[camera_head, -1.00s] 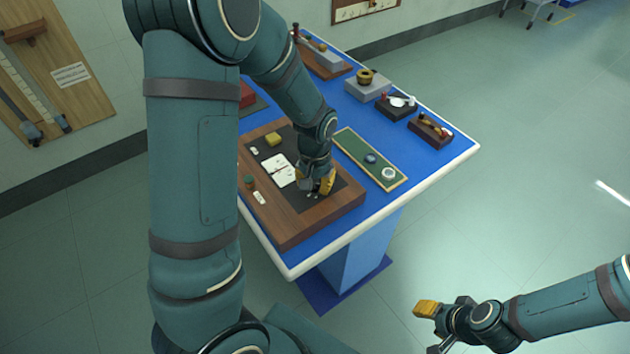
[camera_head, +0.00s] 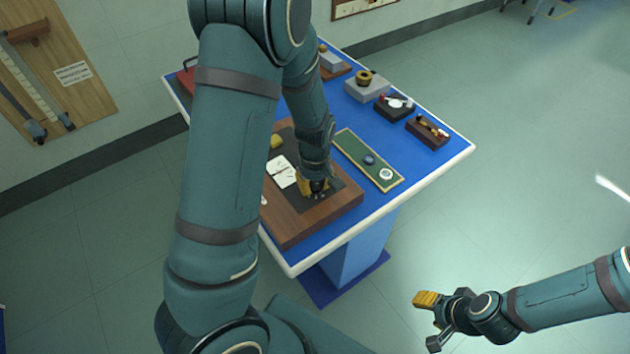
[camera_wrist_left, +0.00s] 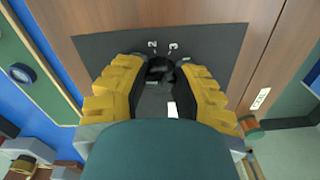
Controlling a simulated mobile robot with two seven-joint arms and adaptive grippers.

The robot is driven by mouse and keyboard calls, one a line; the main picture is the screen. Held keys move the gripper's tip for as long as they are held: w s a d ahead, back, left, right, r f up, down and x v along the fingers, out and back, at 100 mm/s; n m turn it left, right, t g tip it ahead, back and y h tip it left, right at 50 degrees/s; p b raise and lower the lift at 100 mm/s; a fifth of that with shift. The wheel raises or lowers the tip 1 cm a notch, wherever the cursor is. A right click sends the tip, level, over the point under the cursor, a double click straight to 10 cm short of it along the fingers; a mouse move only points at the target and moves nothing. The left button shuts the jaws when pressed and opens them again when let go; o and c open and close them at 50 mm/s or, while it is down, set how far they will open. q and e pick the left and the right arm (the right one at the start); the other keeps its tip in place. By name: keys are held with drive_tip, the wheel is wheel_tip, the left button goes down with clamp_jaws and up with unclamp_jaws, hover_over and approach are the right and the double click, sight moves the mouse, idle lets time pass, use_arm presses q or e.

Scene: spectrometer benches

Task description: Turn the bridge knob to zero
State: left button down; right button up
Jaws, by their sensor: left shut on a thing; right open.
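The bridge is a brown wooden board (camera_head: 335,208) with a dark panel (camera_head: 343,196) on the blue table. My left gripper (camera_head: 315,188) reaches down to the panel's near right part. In the left wrist view, its yellow fingers (camera_wrist_left: 160,82) are shut on the black knob (camera_wrist_left: 160,66), one on each side. The figures 2 and 3 show on the panel just beyond the knob; the zero mark and the knob's pointer cannot be made out. My right gripper (camera_head: 436,321) is open and empty, over the floor right of the table.
A white card (camera_head: 281,172) and a yellow block (camera_head: 277,142) are on the panel. A green tray (camera_head: 350,146) with a blue and a white round piece lies close to the right. Boxed instruments (camera_head: 394,107) stand along the table's far right. The floor at right is clear.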

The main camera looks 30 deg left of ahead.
sight(315, 185)
use_arm(q)
drive_tip(key=shift+n, duration=0.3)
drive_tip(key=c, duration=0.7)
unclamp_jaws()
drive_tip(key=shift+a, duration=0.1)
wheel_tip(315, 185, up, 12)
idle(0.6)
